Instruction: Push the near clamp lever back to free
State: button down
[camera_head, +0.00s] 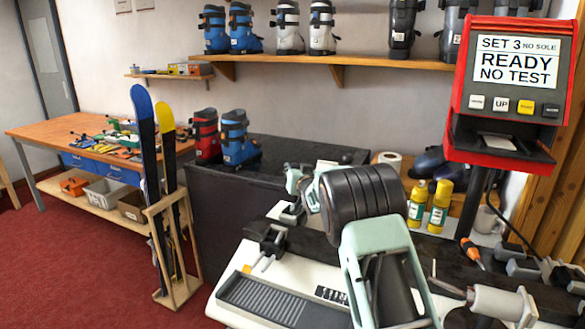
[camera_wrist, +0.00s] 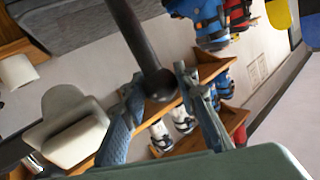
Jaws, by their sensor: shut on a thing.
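A dark lever (camera_wrist: 146,45) with a rounded knob runs down from the top of the wrist view. Its knob end sits between the two blue-grey fingers of my gripper (camera_wrist: 158,77). The fingers stand one on each side and are shut on it. There the white bench unit (camera_head: 236,300) has a ribbed dark plate (camera_head: 280,299). A black clamp block (camera_head: 265,238) stands at its back left. I cannot tell from the head view how far the lever is tilted.
A pale grey rounded part (camera_wrist: 75,132) lies beside the left finger. A red display unit (camera_head: 508,85) reads "READY NO TEST". Yellow bottles (camera_head: 438,207) and an orange-handled screwdriver (camera_head: 471,252) are at the right. Skis in a wooden rack (camera_head: 172,250) stand left of the bench.

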jog(key=shift+w+d+g+p, duration=0.25)
jog(key=shift+w+g+p, duration=0.25)
jog(key=shift+w+p, duration=0.15)
jog(key=c, duration=1.5)
grip_release()
